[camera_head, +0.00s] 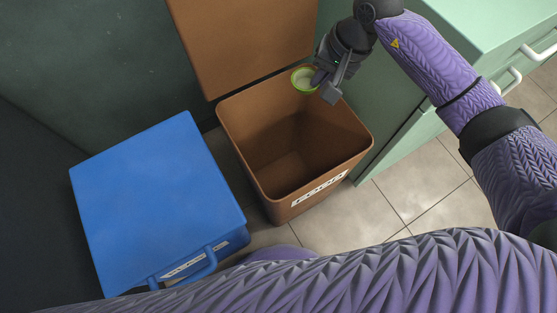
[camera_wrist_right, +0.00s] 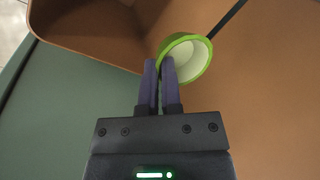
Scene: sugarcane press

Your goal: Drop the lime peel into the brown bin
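The lime peel (camera_head: 304,80) is a small hollow green cup with a pale inside. My right gripper (camera_head: 324,84) holds it by its edge at the back right rim of the brown bin. In the right wrist view the fingers (camera_wrist_right: 160,72) are closed together on the wall of the lime peel (camera_wrist_right: 190,58). The brown bin (camera_head: 283,202) stands open with its lid (camera_head: 243,40) raised behind it, and its visible inside looks empty. The bin's rim also shows in the right wrist view (camera_wrist_right: 95,57). My left gripper is not in view.
A blue bin (camera_head: 150,205) with a closed lid and a handle stands left of the brown bin. A green cabinet (camera_head: 400,145) with white handles stands right of it. Tiled floor (camera_head: 400,190) is clear in front of the cabinet.

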